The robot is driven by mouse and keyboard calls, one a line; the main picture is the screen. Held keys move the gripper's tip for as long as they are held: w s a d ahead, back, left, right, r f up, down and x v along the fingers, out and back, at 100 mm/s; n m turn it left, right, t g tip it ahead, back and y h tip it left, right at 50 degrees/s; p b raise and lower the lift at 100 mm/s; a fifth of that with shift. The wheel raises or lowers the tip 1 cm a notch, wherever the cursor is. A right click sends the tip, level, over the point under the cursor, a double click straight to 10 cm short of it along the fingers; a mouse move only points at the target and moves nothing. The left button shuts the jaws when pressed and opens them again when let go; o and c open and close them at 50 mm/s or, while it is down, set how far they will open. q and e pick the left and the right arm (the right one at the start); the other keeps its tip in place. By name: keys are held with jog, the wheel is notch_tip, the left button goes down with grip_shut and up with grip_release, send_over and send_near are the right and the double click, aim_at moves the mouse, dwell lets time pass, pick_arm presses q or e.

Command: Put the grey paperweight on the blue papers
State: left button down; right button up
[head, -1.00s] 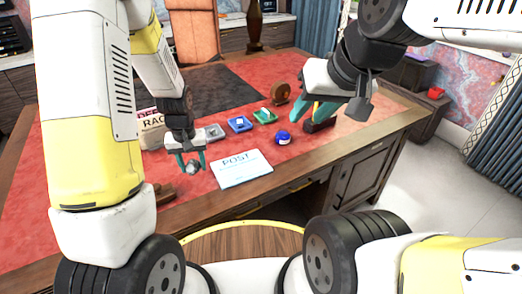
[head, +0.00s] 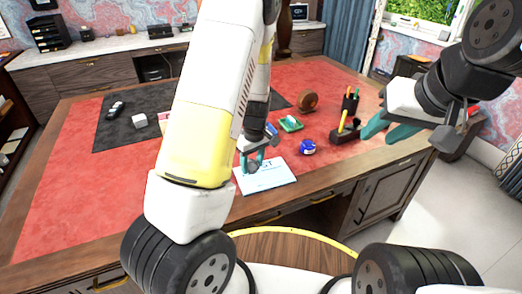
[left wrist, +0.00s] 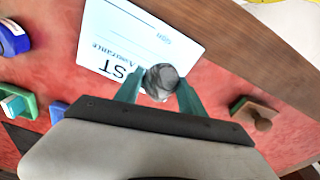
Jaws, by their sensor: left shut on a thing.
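The grey paperweight (left wrist: 162,79) is a round, marbled grey piece between the fingertips of my left gripper (left wrist: 158,90), which is shut on it. The sheet also shows beneath the paperweight in the left wrist view (left wrist: 125,38). A small blue item (head: 272,131) behind my left gripper is partly hidden; I cannot tell whether it holds papers. My right gripper (head: 380,132) is open and empty, at the right of the desk.
A green tray (head: 291,124), a blue round pot (head: 308,147), a pen holder (head: 345,132) and a brown round thing (head: 308,102) stand on the desk. A wooden stamp-like piece (left wrist: 256,115) lies near the edge. The red leather (head: 90,190) at the left is clear.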

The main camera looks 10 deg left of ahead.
aim_at(253, 164)
pick_arm(q)
jog(key=w, duration=0.3)
jog(key=shift+w+a+f, duration=0.15)
jog(key=shift+w+a, duration=0.15)
jog(key=shift+w, duration=0.05)
jog(key=shift+w+f, duration=0.1)
jog(key=shift+f, duration=1.7)
jog(key=c, duration=0.7)
grip_release()
jog(key=shift+f, duration=0.1)
